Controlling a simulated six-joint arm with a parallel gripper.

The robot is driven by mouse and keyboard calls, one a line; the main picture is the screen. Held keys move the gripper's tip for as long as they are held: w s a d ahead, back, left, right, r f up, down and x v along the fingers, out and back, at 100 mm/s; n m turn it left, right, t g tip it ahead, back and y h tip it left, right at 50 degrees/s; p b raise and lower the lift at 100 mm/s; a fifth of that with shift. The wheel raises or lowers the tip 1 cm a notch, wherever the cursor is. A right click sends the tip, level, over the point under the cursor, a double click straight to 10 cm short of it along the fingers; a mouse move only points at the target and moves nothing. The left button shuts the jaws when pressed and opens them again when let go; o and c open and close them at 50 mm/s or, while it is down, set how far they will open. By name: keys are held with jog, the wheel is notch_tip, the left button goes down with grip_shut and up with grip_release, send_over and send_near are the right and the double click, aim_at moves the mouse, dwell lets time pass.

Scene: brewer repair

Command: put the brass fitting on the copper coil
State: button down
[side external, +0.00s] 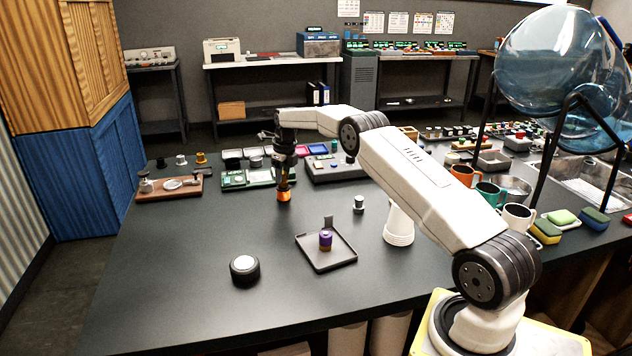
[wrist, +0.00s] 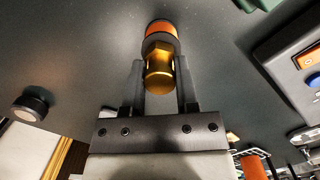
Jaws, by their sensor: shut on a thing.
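My gripper (wrist: 160,88) is shut on the brass fitting (wrist: 159,73), a gold hex piece with a rounded end toward the wrist camera. A dark grey collar and an orange band (wrist: 161,28) show just past the fitting; I cannot tell whether they belong to it or to a separate piece. In the side view my gripper (side external: 283,180) points down over the black table, with the orange band (side external: 284,195) at its lower end. Whether that end touches the table is unclear. I cannot identify the copper coil with certainty in either view.
A dark tray (side external: 342,262) holds a purple cylinder (side external: 325,240). A round dark puck (side external: 244,268) and a small grey-topped part (side external: 359,204) stand on the table. A wooden board (side external: 163,193) and a green parts tray (side external: 235,187) lie behind. The front left is clear.

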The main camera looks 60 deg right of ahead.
aim_at(287, 182)
jog(key=shift+f, duration=0.2)
jog(key=shift+c, duration=1.8)
grip_release()
jog(key=shift+r, duration=0.1)
notch_tip(287, 182, up, 12)
jog(key=s, duration=0.1)
jog(key=shift+s, duration=0.2)
